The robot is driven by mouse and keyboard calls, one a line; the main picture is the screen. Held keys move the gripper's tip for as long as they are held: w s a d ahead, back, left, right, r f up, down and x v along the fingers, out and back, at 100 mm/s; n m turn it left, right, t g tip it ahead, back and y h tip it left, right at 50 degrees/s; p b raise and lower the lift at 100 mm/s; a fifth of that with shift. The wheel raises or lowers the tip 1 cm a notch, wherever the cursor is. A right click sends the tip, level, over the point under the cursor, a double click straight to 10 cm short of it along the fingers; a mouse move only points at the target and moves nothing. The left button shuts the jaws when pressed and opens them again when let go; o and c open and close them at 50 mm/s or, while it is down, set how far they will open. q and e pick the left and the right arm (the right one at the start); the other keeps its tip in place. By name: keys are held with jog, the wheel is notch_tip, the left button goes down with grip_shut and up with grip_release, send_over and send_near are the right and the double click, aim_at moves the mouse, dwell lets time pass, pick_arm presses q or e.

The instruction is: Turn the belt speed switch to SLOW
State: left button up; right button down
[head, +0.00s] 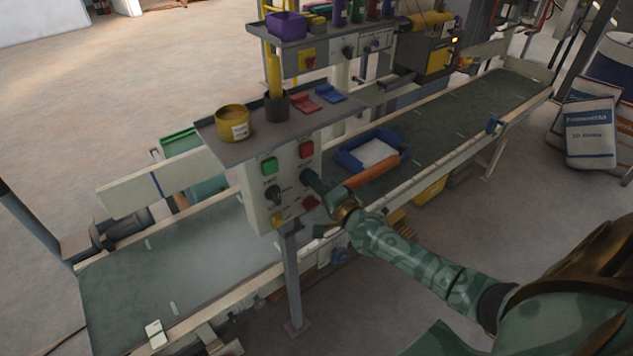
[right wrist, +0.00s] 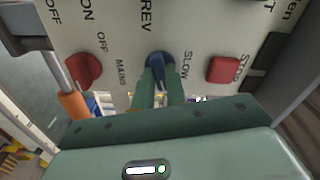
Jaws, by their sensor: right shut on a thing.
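The control panel (head: 290,163) is a pale box on a post beside the conveyor belt. The belt speed switch is a dark blue knob (right wrist: 157,60) on its face, with REV and SLOW lettering around it in the right wrist view. The fingers of my right gripper (right wrist: 158,88) are shut on this knob and cover part of it. Which mark the knob points to cannot be told. In the head view my right gripper (head: 313,182) reaches the panel's right side from the right. My left gripper is not in view.
A red STOP button (right wrist: 223,69) and a red MAINS knob (right wrist: 83,70) sit either side of the switch. The panel also has a green button (head: 268,166) and a black knob (head: 273,195). A yellow tub (head: 232,124) stands on the shelf above. A blue tray (head: 352,160) lies behind my gripper.

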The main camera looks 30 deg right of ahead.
jog(key=shift+n+p, duration=2.25)
jog(key=shift+n, duration=5.15)
jog(key=shift+f, duration=0.1)
jog(key=c, duration=1.4)
grip_release()
jog(key=shift+c, duration=0.2)
jog(key=s+d+p, duration=0.1)
jog(key=s, duration=1.5)
jog(key=shift+s+d, duration=0.15)
jog(key=shift+s, duration=0.05)
